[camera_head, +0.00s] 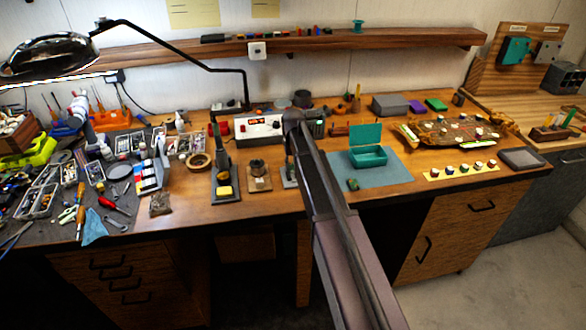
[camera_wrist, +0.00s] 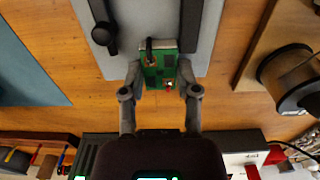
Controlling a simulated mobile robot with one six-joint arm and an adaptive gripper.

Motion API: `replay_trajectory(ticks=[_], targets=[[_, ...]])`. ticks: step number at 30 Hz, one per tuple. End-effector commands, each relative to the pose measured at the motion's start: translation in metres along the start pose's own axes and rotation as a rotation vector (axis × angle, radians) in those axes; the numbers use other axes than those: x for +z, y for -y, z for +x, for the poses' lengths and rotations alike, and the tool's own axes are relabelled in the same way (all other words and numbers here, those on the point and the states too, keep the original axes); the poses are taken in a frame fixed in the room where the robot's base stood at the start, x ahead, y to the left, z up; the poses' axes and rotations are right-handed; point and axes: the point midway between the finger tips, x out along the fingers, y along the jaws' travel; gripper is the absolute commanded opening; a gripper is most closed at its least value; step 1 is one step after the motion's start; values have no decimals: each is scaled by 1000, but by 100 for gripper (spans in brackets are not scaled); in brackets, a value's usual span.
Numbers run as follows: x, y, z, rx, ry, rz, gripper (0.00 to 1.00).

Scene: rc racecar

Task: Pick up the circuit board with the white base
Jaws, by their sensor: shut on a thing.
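A small green circuit board (camera_wrist: 151,72) with a pale edge shows in the wrist view between the fingers of my gripper (camera_wrist: 160,80). My gripper is shut on it, one finger at each side. The board is over the near end of a light grey plate (camera_wrist: 150,30) with a dark rod-like part on it. I cannot tell whether the board touches the plate. In the head view my arm reaches over the workbench and hides the board and the fingertips.
A wire spool (camera_wrist: 290,78) on a wooden base is to the right in the wrist view. A blue mat (camera_wrist: 25,70) lies to the left. In the head view a power supply (camera_head: 258,129) stands behind, and a teal open box (camera_head: 368,157) sits right of my arm.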

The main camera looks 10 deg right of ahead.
Motion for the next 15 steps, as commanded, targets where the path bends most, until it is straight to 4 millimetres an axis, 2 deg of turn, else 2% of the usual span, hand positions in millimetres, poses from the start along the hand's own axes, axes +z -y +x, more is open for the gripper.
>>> replay_trajectory(ticks=[15], targets=[[0, 0, -7, 0, 0, 0, 13]])
